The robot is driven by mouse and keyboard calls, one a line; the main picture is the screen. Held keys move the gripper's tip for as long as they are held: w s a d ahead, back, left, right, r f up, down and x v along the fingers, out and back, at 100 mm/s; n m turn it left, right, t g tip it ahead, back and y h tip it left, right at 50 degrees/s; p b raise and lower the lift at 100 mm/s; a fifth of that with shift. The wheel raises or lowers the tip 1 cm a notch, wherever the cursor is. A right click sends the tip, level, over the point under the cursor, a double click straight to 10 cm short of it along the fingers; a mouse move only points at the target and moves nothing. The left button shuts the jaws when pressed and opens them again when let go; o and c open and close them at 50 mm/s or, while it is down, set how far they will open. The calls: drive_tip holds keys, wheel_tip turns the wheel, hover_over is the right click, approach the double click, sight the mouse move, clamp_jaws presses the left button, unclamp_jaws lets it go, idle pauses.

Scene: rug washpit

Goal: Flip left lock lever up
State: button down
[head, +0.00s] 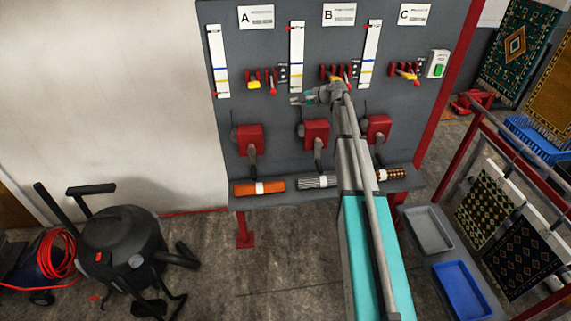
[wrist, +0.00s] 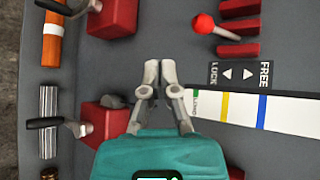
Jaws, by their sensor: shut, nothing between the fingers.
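The left lock lever, with a red ball knob (head: 272,91), is under sign A (head: 257,17) on the grey wall panel (head: 283,130). It hangs downward beside its red bracket.
White gauge strips (head: 218,62) hang on the panel. Red boxes with cranks (head: 248,139) sit below the levers. Rolled rugs, one orange (head: 245,188), lie on the lower shelf. A black vacuum (head: 122,240) stands at left. Blue (head: 463,288) and grey trays are at right.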

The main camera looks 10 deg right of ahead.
drive_tip(key=s+a+f+n+g+h+b, duration=0.1)
drive_tip(key=s+a+f+n+g+b, duration=0.1)
drive_tip(key=s+f+b, duration=0.3)
drive_tip(key=s+a+f+n+g+h+b, duration=0.1)
drive_tip(key=s+a+f+n+b, duration=0.2)
drive_tip(key=s+f, duration=0.7)
drive_tip(key=shift+a+f+g+h+b, duration=0.4)
drive_tip(key=shift+a+f+b, duration=0.35)
drive_tip(key=shift+a+b, duration=0.35)
drive_tip(key=shift+d, duration=0.1)
drive_tip(key=w+d+r+m+t+y+p, duration=0.1)
drive_tip(key=w+d+r+m+p, duration=0.1)
drive_tip(key=w+r, duration=0.4)
drive_tip(key=w+d+r+m+t+y+p, duration=0.1)
drive_tip(key=w+d+r+m+t+p, duration=0.1)
drive_tip(key=w+d+r+p, duration=0.2)
drive_tip(key=w+d+r+m+t+y+p, duration=0.1)
drive_tip(key=w+d+r+m+p, duration=0.1)
drive_tip(key=w+r+p, duration=0.5)
drive_tip(key=shift+w+d+r+t, duration=0.4)
drive_tip(key=shift+d+r, duration=0.15)
drive_tip(key=shift+r, duration=1)
drive_tip(key=shift+a+f, duration=0.1)
drive_tip(key=b+x, duration=0.3)
drive_tip(key=x, duration=0.7)
drive_tip(key=shift+b, duration=0.4)
